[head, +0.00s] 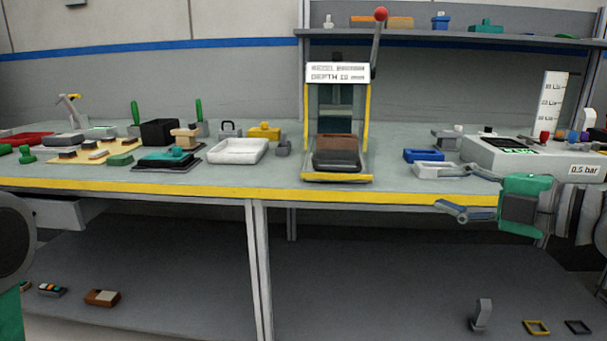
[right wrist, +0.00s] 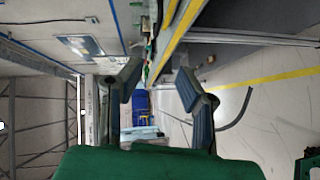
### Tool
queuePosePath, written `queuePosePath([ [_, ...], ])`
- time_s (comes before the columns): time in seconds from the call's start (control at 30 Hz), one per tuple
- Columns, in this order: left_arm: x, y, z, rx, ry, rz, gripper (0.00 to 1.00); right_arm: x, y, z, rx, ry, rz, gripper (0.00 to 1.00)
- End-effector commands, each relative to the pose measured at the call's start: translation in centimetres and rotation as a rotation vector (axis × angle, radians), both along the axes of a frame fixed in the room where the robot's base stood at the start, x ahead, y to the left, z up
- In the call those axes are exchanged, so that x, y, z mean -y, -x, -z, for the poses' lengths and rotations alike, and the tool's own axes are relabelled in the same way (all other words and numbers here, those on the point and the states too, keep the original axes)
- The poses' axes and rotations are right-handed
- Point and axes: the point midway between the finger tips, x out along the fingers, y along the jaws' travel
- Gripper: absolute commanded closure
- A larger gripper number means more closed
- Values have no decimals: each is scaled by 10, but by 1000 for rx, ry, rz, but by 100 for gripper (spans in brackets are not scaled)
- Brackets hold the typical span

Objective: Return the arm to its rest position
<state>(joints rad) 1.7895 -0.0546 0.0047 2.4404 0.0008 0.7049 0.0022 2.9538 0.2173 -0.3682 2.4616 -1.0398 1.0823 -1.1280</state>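My right gripper (head: 447,189) is in front of the bench's right part in the head view, its fingers pointing left and spread apart. In the right wrist view the two blue-padded fingers (right wrist: 161,92) stand apart with nothing between them. My left arm shows only as a dark round part and a bit of green at the left edge of the head view; its gripper fingers are out of frame.
The bench (head: 420,194) has a yellow front edge close to my right gripper. A press (head: 337,178) with a red-knobbed lever stands mid-bench. A grey pressure unit (head: 480,155), blue tray (head: 424,155) and white tray (head: 238,151) stand on the bench. Several small parts lie below.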

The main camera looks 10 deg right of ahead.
Motion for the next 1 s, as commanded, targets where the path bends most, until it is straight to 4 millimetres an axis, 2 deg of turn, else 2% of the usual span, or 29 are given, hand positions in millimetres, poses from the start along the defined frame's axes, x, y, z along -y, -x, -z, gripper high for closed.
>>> queuePosePath([
  [0.07, 0, 0, -5, 0, 0, 0, 49, -1, -4, 12, -59, -26, 22, 69],
  [0.17, 0, 0, -15, -1, 0, 0, 49, -2, -10, 47, -217, -105, 93, 69],
  [0.27, 0, 0, -30, 0, 0, 0, 49, -4, -10, 102, -445, -222, 221, 69],
  [0.3, 0, 0, -36, 0, 0, 0, 49, -4, -5, 126, -541, -272, 286, 69],
  [0.37, 0, 0, -44, 0, 0, 0, 49, -5, 6, 163, -680, -345, 390, 69],
  [0.4, 0, 0, -50, 0, 0, 0, 49, -7, 17, 187, -771, -389, 463, 69],
  [0.47, 0, 0, -58, 0, 0, 0, 49, -9, 38, 222, -900, -454, 582, 69],
  [0.5, 0, 0, -63, 0, 0, 0, 49, -11, 55, 245, -982, -493, 666, 69],
  [0.57, 0, 0, -71, 0, 0, 0, 49, -13, 85, 276, -1096, -548, 802, 69],
  [0.6, 0, 0, -76, 0, 0, 0, 49, -15, 106, 294, -1164, -580, 896, 69],
  [0.7, 0, 0, -87, 0, 0, 0, 49, -20, 161, 330, -1299, -640, 1121, 69],
  [0.83, 0, 0, -95, 0, 0, 0, 49, -24, 217, 355, -1393, -682, 1347, 69],
  [0.9, 0, 0, -97, 0, 0, 0, 49, -26, 236, 362, -1418, -693, 1421, 69],
  [1.0, 0, 0, -98, 0, 0, 0, 49, -27, 249, 366, -1432, -701, 1479, 69],
])
